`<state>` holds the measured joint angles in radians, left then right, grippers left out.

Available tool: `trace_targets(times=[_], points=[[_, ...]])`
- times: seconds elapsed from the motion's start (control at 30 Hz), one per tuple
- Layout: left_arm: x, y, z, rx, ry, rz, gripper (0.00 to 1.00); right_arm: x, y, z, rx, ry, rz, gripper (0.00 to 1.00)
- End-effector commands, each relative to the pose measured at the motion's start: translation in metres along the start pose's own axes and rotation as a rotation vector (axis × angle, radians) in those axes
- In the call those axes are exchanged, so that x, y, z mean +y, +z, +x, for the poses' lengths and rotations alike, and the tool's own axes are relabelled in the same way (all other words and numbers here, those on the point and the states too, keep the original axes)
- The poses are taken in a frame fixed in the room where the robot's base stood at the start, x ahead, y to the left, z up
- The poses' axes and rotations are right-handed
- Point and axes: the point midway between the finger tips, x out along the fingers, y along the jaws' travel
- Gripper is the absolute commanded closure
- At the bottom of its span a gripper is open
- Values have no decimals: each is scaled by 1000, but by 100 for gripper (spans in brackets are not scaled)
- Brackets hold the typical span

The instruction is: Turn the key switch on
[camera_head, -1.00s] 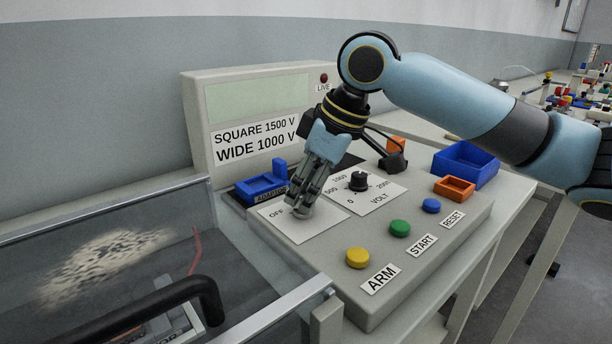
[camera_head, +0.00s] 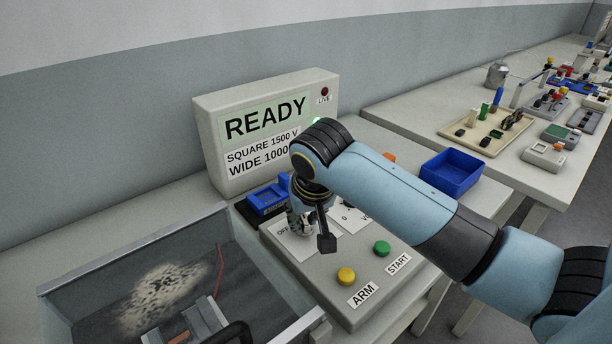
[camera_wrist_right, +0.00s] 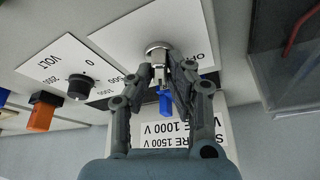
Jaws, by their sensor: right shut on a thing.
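The key switch (camera_wrist_right: 157,47) is a round metal piece on a white label plate in the right wrist view. My right gripper (camera_wrist_right: 168,68) is shut on its key, with the fingers either side of it. In the head view my right gripper (camera_head: 302,228) points down at the plate marked OFF (camera_head: 284,243), and my arm and wrist hide most of the key. The console display (camera_head: 265,118) is lit green and reads READY. The LIVE lamp (camera_head: 325,91) looks dark red. My left gripper is out of view.
A yellow ARM button (camera_head: 346,276) and a green START button (camera_head: 381,248) stand on the front panel. The black VOLT knob (camera_wrist_right: 80,88) is beside the key plate. A blue adapter (camera_head: 268,199) sits behind it. A clear-walled box (camera_head: 225,260) is at left, a blue bin (camera_head: 455,180) at right.

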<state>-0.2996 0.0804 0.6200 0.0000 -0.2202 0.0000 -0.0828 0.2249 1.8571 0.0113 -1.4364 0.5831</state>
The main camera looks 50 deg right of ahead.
Motion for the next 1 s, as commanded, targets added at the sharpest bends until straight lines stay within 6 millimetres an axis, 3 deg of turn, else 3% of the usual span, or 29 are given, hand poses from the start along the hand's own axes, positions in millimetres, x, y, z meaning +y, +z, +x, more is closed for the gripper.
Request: trace_targets(times=[0.03,0.1,0.4,1.0], points=[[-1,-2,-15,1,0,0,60,-1,0,-6,-7,15,39,100],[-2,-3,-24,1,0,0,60,-1,0,-5,-7,37,91,100],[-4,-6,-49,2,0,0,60,-2,0,-2,-4,111,267,100],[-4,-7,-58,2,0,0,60,-2,0,1,-3,148,359,100]])
